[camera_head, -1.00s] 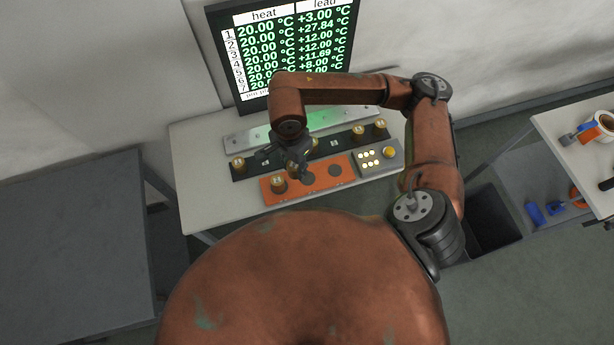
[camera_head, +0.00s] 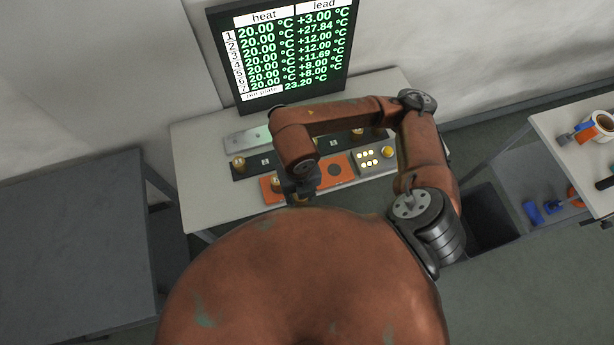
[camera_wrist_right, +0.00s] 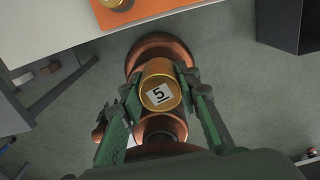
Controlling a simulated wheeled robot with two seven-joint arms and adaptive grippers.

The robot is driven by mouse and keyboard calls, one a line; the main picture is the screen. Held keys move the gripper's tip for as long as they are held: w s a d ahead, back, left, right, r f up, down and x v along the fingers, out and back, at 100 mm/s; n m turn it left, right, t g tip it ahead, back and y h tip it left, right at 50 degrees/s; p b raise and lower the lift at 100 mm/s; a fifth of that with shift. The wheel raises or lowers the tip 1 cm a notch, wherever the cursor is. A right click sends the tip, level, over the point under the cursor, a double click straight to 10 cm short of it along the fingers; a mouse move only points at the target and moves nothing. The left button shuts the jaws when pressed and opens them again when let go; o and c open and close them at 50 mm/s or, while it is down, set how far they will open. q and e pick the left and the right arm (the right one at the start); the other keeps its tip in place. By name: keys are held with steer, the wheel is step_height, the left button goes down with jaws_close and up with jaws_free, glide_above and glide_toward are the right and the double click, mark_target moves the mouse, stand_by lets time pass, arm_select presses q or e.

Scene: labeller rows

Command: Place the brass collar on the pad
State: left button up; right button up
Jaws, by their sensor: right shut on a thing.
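My right gripper (camera_head: 299,192) is at the front edge of the bench in the head view, with a brass-coloured piece just showing below its jaws. In the right wrist view, the gripper (camera_wrist_right: 165,100) is shut on a brass collar (camera_wrist_right: 159,93) whose top carries a label "5". The collar is clear of the bench, over the floor in that view. Another brass collar (camera_head: 275,183) stands on the orange plate (camera_head: 323,181), which has a dark round patch (camera_head: 335,169). I cannot tell which surface is the pad. My left gripper is not in view.
A black strip (camera_head: 262,169) behind the orange plate bears brass collars (camera_head: 238,163). A grey box (camera_head: 374,158) with lit buttons is at the right. A screen (camera_head: 285,50) stands behind. A side table (camera_head: 560,130) holds a mug (camera_head: 603,125).

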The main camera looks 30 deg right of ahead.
steer(key=shift+s+a+m, duration=0.1)
steer(key=shift+s+m, duration=0.25)
steer(key=shift+m, duration=1.05)
steer(key=shift+w+d+f, duration=0.15)
steer(key=shift+w+d, duration=0.1)
steer(key=w+d+f, duration=0.2)
steer(key=w, duration=0.1)
steer(key=w+d+f+p, duration=0.1)
steer(key=w+d+f, duration=0.4)
steer(key=w+f, duration=0.1)
steer(key=shift+w+d, duration=0.15)
steer(key=shift+w, duration=0.05)
steer(key=shift+w+d+f, duration=0.3)
steer(key=shift+w+f, duration=0.15)
steer(key=shift+f, duration=0.25)
step_height(320, 180, down, 3)
steer(key=shift+f+p, duration=0.1)
steer(key=shift+p, duration=0.5)
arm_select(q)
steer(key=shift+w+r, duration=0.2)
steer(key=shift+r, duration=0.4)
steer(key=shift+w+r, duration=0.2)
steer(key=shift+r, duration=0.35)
